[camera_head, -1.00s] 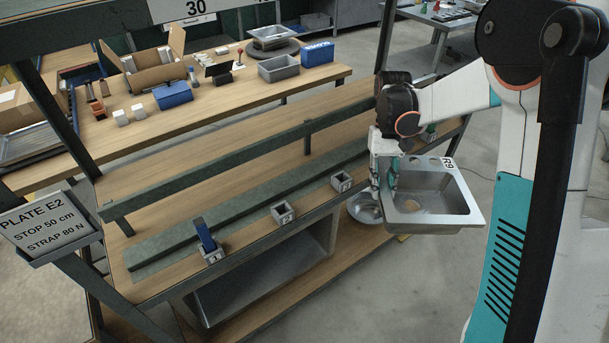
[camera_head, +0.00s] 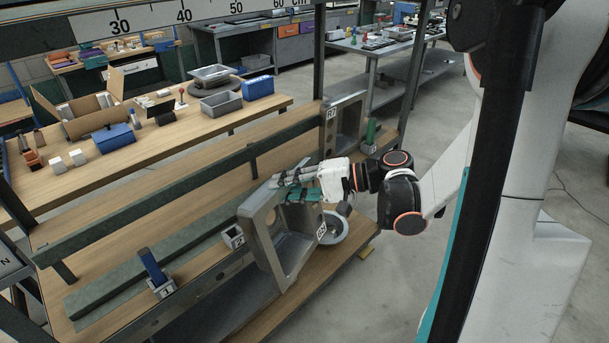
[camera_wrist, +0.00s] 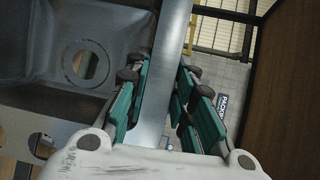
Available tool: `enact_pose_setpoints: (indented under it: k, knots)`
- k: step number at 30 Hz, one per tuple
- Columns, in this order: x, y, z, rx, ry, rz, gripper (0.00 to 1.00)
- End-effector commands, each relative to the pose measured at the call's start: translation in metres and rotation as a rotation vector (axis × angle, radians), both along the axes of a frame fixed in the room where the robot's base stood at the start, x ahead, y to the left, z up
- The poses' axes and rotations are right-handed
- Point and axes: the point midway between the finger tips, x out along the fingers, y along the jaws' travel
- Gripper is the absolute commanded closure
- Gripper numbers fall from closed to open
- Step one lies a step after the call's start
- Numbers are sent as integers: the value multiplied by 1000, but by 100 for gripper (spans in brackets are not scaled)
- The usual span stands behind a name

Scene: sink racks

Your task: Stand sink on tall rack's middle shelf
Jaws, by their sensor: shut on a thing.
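My gripper (camera_head: 303,192) is shut on the upper rim of a grey metal sink (camera_head: 258,214). In the wrist view the sink's rim (camera_wrist: 162,75) runs between the teal finger pads, and the drain hole (camera_wrist: 86,64) shows at left.
Another sink, labelled R7 (camera_head: 347,125), stands upright at the shelf's right end, near a green peg (camera_head: 371,131). A blue peg (camera_head: 152,267) stands in block 1 (camera_head: 164,291). A long rail (camera_head: 170,183) runs behind the shelf.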

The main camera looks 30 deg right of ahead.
Motion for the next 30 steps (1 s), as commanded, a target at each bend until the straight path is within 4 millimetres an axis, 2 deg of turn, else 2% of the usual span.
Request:
enact_pose_setpoints:
  k: [3, 9, 30]
  knots:
    - [-12, -19, 26, 64, -116, -143, 100]
    - [-21, -35, 50, 96, -198, -239, 100]
    - [-22, -35, 53, 106, -233, -253, 100]
